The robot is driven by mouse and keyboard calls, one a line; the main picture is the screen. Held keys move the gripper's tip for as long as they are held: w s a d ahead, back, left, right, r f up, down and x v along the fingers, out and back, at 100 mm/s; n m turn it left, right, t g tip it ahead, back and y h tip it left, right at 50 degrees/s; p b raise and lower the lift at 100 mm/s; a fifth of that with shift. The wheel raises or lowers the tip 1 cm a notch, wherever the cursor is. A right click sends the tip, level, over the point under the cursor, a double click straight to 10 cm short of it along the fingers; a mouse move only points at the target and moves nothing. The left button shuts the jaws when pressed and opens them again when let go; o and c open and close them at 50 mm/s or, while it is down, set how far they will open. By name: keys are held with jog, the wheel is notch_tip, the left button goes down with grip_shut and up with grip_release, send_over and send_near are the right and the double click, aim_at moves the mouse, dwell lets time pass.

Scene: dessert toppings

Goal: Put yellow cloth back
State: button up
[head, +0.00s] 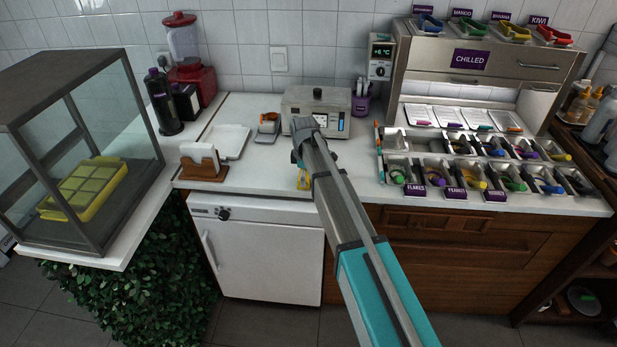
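A scale-like device (317,104) stands behind my gripper. A white tray (231,141) and a wooden napkin holder (203,171) are to the left. Topping containers (437,178) fill the right counter. A glass case (127,107) holding a yellow tray (85,188) is far left.

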jog(key=shift+r, duration=0.2)
dwell(0.3)
notch_tip(320, 180, up, 12)
jog(key=p, duration=1.2)
dwell(0.7)
jog(key=s+d+m, duration=1.7)
jog(key=s+d, duration=0.7)
jog(key=s, duration=0.2)
jog(key=shift+m, duration=0.3)
